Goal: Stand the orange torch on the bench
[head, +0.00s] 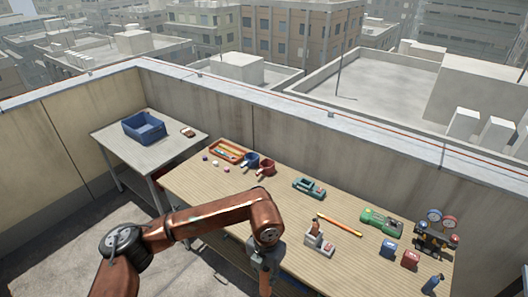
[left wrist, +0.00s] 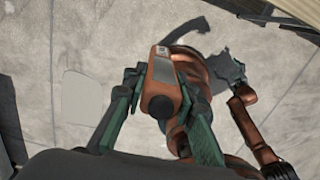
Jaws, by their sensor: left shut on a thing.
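My left arm reaches in front of the bench (head: 235,208) in the head view, with its wrist bent down at the near edge. The fingers are hidden or out of frame there. In the left wrist view the two green fingers of my left gripper (left wrist: 160,80) are closed on the sides of an orange-brown thing with a grey panel and a dark round part, which I take to be the orange torch (left wrist: 160,104). It is over the concrete floor, off the bench top. Its full shape is partly lost against my own similarly coloured parts. My right gripper does not show.
On the bench are an orange tray (head: 229,151), two mugs, a green tool (head: 381,221), a yellow-orange stick (head: 338,224), a grey item (head: 318,240), blue and red blocks and a gauge set (head: 436,235). A side table (head: 165,147) holds a blue bin (head: 144,128). The bench's left-middle is fairly clear.

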